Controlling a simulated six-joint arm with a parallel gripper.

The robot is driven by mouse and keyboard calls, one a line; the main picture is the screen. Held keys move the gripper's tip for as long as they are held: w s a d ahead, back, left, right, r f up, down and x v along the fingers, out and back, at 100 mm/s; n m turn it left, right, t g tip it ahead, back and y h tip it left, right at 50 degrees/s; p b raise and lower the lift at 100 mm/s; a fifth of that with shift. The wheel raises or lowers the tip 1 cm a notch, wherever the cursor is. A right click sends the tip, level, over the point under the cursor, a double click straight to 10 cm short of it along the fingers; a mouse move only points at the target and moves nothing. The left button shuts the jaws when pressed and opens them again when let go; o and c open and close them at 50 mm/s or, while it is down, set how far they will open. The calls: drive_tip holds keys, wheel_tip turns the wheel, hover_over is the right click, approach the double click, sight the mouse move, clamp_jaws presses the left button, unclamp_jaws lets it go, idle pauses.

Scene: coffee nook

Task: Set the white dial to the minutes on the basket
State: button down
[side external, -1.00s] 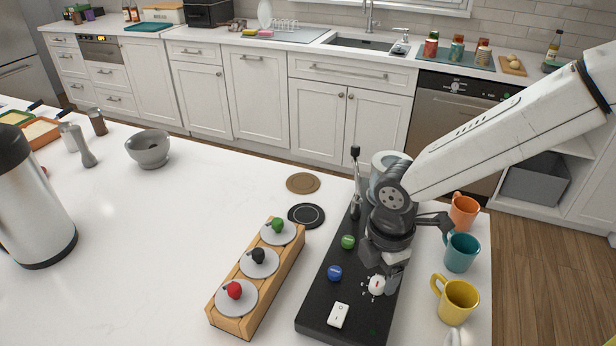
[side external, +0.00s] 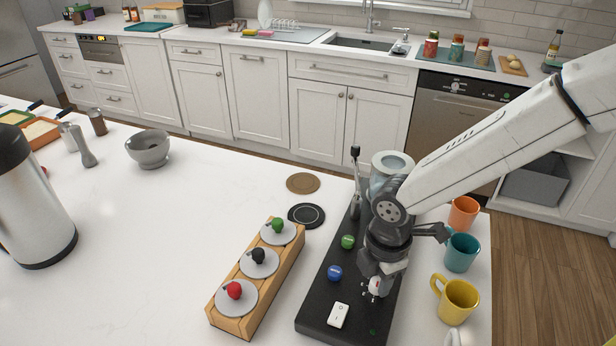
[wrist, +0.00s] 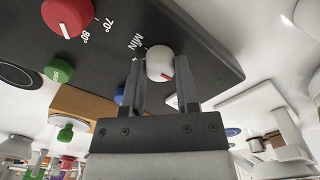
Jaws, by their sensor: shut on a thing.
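The white dial (side external: 376,288) sits near the front of the black panel (side external: 318,308), partly hidden by my gripper (side external: 374,284). In the wrist view the white dial (wrist: 158,60) is between the two fingers of my gripper (wrist: 162,82), which is shut on it. The minute scale is mostly hidden. I cannot make out a basket with minutes written on it.
The panel also carries a green button (side external: 348,241), a blue button (side external: 335,273), a white switch (side external: 338,315) and a red temperature dial (wrist: 68,14). A wooden rack (side external: 268,291) with knobbed lids stands left. Mugs, including a yellow one (side external: 459,299), stand close on the right.

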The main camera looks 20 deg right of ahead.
sight(379, 281)
drive_tip(key=shift+m, duration=0.4)
drive_tip(key=m, duration=0.3)
drive_tip(key=shift+m, duration=2.5)
drive_tip(key=shift+c, duration=1.8)
unclamp_jaws()
drive_tip(key=shift+r, duration=0.15)
drive_tip(key=shift+r, duration=3.75)
